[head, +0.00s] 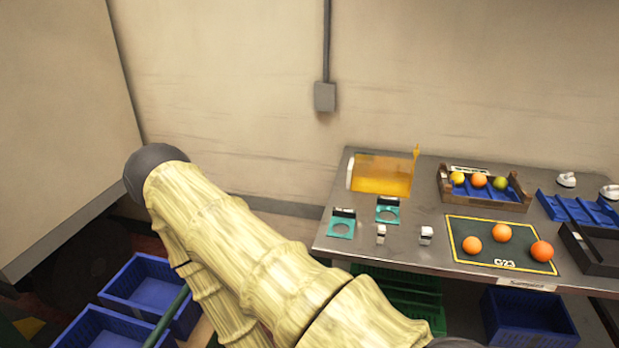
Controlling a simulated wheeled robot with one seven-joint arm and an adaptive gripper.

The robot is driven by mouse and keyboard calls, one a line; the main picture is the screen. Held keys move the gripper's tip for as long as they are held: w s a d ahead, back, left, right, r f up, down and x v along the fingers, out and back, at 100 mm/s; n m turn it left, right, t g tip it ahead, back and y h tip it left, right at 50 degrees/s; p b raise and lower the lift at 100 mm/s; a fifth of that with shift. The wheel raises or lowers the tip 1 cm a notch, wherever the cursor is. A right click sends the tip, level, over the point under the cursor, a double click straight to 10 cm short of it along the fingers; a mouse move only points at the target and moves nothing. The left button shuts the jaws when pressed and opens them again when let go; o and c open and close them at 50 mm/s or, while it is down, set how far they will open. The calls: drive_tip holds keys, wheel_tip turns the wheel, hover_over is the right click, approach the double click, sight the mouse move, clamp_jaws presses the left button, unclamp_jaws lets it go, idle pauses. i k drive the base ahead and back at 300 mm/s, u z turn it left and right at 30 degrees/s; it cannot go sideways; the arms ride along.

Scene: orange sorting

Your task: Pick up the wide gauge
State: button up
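Two teal gauges, flat plates each with a round hole and a dark raised block at the back, lie on the grey metal table. One gauge (332,234) is near the table's left edge. The other gauge (380,221) is a little farther back and to the right. Their holes look alike in size at this distance, so I cannot tell which is the wide one. My pale yellow arm crosses the lower left and middle of the head view. My gripper cannot be made out, and no gauge is seen held.
Right are a dark mat (483,259) with three oranges, a fruit crate (485,202) and blue trays. Blue bins (152,290) stand on the floor left.

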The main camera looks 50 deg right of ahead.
sight(388, 210)
drive_tip(key=u, duration=0.95)
drive_tip(key=k, duration=1.6)
drive_tip(key=z, duration=1.05)
